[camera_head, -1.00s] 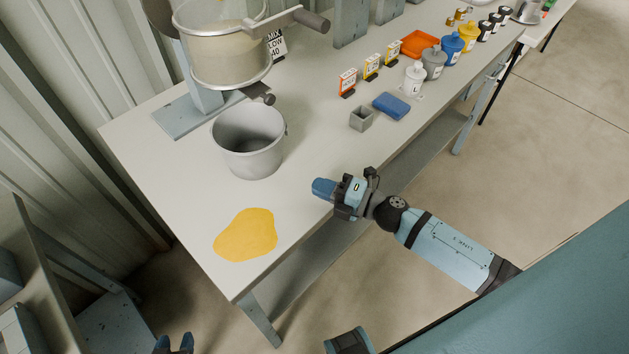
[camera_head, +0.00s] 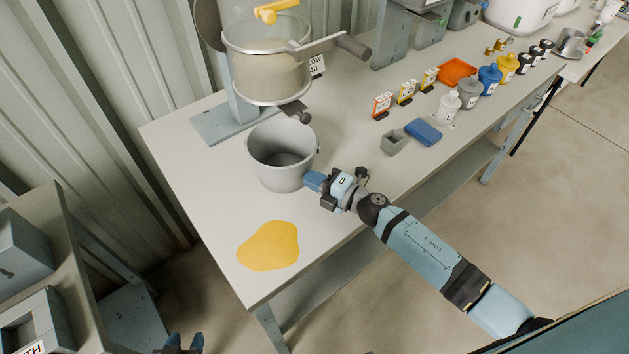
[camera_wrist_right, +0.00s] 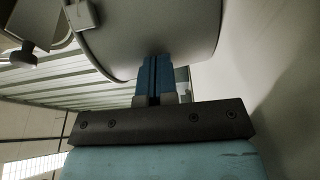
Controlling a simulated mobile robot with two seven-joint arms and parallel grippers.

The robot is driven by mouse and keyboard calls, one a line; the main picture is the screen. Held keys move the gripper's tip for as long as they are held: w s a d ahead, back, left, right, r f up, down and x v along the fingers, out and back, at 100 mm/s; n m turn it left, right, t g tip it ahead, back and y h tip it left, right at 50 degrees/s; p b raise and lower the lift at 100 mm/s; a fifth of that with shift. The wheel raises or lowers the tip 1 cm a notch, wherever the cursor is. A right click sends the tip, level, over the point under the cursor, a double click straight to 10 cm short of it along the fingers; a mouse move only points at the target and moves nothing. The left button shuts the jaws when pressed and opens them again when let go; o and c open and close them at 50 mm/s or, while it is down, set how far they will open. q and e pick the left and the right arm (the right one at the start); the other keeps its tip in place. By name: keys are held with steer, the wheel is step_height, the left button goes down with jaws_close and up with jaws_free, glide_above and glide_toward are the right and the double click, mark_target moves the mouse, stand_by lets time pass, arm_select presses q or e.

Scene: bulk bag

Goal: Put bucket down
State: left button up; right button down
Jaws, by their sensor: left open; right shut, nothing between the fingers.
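The grey metal bucket (camera_head: 283,165) is upright on the white table below the mixer's spout, and it looks empty inside. My right gripper (camera_head: 314,181) is shut with nothing between its fingers, its tips at the bucket's lower right side. In the right wrist view the shut blue fingers (camera_wrist_right: 154,78) overlap the bucket wall (camera_wrist_right: 155,30); I cannot tell whether they touch it. My left gripper (camera_head: 184,343) is open at the bottom edge of the head view, well below the table, away from the bucket.
The mixer (camera_head: 265,65) with its handle stands behind the bucket. A yellow patch (camera_head: 268,246) lies on the table (camera_head: 205,190) in front. A small grey box (camera_head: 394,142), a blue block (camera_head: 423,132) and several bottles stand to the right.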

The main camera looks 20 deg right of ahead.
steer(key=w, duration=0.4)
steer(key=w+b, duration=0.1)
steer(key=w, duration=0.1)
steer(key=shift+w+d, duration=0.25)
steer(key=shift+w, duration=0.45)
steer(key=shift+s+d, duration=0.1)
